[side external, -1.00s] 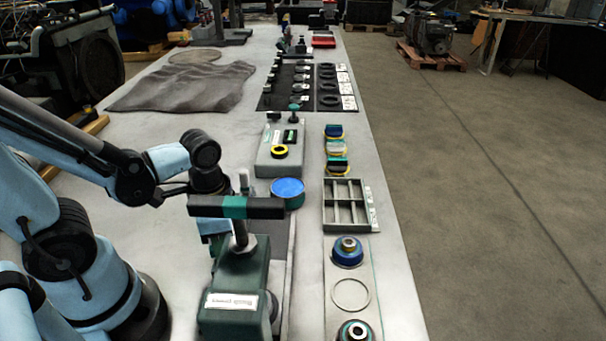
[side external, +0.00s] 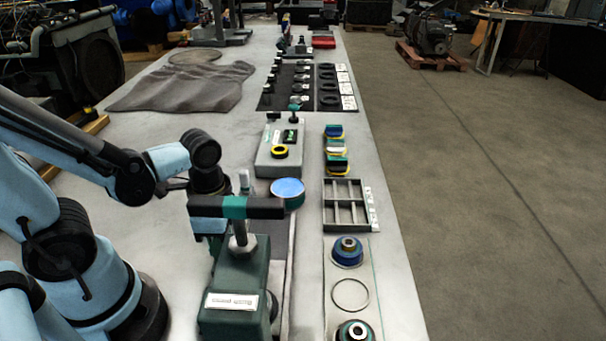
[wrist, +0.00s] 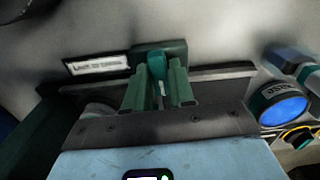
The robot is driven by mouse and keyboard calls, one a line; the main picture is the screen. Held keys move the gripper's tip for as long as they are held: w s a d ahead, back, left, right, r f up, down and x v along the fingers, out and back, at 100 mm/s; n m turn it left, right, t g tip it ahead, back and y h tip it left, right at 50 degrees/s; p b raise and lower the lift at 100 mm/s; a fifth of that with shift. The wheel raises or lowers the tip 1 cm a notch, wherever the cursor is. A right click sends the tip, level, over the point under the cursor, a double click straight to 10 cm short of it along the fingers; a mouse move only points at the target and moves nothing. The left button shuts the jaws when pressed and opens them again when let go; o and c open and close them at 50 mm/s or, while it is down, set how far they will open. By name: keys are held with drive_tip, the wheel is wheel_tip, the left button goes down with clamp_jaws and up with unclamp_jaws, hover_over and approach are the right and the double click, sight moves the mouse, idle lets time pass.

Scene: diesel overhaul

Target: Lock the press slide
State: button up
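The press (side external: 235,275) is a dark green body with a white label in the near part of the side view. A black crossbar (side external: 268,208) with a teal middle band sits on its upright screw. In the wrist view, a teal lever (wrist: 156,64) stands by a dark green block with a white label (wrist: 97,65), partly blurred. My gripper (wrist: 158,78) has its two green fingers on either side of this lever. The fingers look very near it, but I cannot tell whether they touch. In the side view my gripper's fingers are hidden behind the press and crossbar.
A round blue-topped tin (side external: 287,192) stands just beyond the press and shows at the right in the wrist view (wrist: 279,105). A grey divided tray (side external: 328,219) and a strip with blue ringed parts (side external: 347,252) lie to the right. A grey box (side external: 264,162) stands behind.

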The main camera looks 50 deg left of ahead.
drive_tip(key=o, duration=0.4)
drive_tip(key=shift+r, duration=2.75)
drive_tip(key=shift+r, duration=0.15)
wheel_tip(320, 180, up, 4)
drive_tip(key=shift+f, duration=0.15)
